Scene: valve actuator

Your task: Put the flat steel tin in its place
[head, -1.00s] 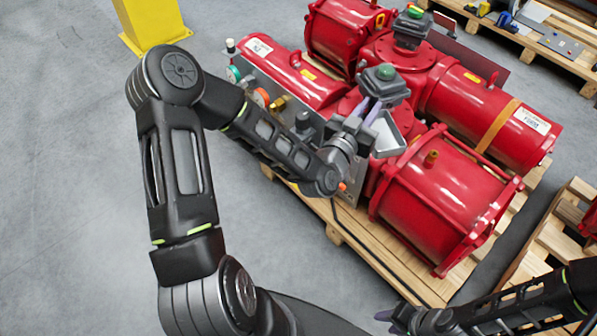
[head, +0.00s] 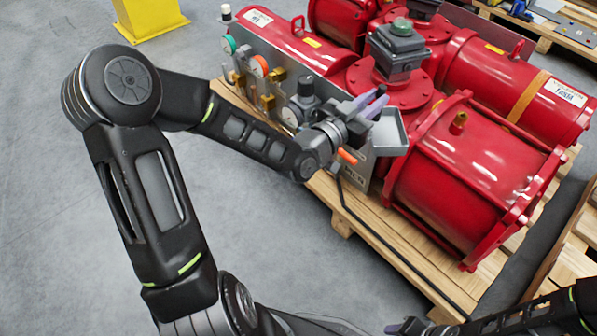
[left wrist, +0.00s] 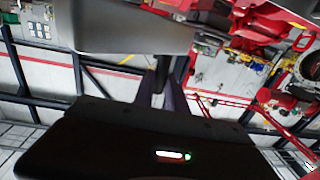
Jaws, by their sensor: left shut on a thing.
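The flat steel tin (head: 390,132) is a shallow, open grey tray, held tilted at the right of my left gripper (head: 376,99). The left gripper's purple fingers are shut on it above the right end of the grey panel. In the left wrist view the tin (left wrist: 120,27) appears as a large grey shape at the ends of the fingers (left wrist: 162,88). The finger contact is partly hidden. The right gripper (head: 402,326) is at the bottom edge, mostly cut off, and its opening does not show clearly.
The red valve actuator (head: 475,165) stands on a wooden pallet (head: 400,258). A grey panel with gauges (head: 262,66) and brass fittings runs along its near side, left of the tin. A grey switch box (head: 397,50) rises behind the gripper. Grey floor is clear at left.

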